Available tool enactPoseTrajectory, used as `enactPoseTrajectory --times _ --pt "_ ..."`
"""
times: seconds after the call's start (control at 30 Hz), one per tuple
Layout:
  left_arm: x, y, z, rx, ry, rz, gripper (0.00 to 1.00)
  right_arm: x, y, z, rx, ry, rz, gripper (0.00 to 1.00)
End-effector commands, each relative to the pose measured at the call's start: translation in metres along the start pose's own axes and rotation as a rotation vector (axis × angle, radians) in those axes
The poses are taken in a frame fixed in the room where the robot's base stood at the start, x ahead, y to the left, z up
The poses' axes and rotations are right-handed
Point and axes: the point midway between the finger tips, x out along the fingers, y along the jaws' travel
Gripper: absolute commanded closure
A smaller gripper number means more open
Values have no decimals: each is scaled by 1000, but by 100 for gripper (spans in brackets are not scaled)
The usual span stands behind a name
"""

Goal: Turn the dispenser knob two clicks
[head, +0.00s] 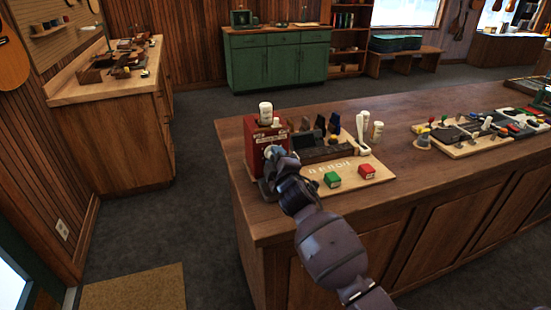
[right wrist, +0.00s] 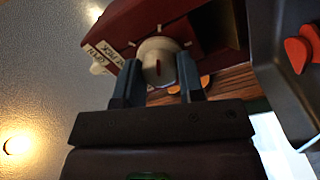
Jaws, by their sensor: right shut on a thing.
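The red dispenser (head: 260,138) stands at the near left corner of the wooden counter, with a white bottle-like piece (head: 265,111) on top. My right gripper (head: 274,153) is at its front face. In the right wrist view the dispenser (right wrist: 120,30) appears tilted, with pale labels beside a round cream knob (right wrist: 157,57) that has a small red mark. My right gripper (right wrist: 157,80) has one finger on each side of the knob and is shut on it. In the head view the gripper hides the knob. My left gripper is not in view.
A wooden board (head: 372,177) to the right of the dispenser bears a green box (head: 332,180), a red box (head: 367,171) and a dark rack (head: 318,147). A second board (head: 460,150) with small parts lies farther right. Bare counter lies between them.

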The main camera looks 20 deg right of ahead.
Motion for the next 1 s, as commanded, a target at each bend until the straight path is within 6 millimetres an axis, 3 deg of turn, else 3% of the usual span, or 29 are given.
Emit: enactPoseTrajectory --times 0.23,0.27,0.4,0.77,1.0 --pt "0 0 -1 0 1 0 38 0 1 0 -1 1 2 88" --pt "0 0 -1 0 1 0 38 0 1 0 -1 1 2 60" --pt "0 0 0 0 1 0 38 0 1 0 -1 1 1 39" --pt "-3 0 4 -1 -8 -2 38 -4 0 0 -1 0 0 39" --pt "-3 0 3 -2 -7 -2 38 -35 0 0 -1 0 1 39"
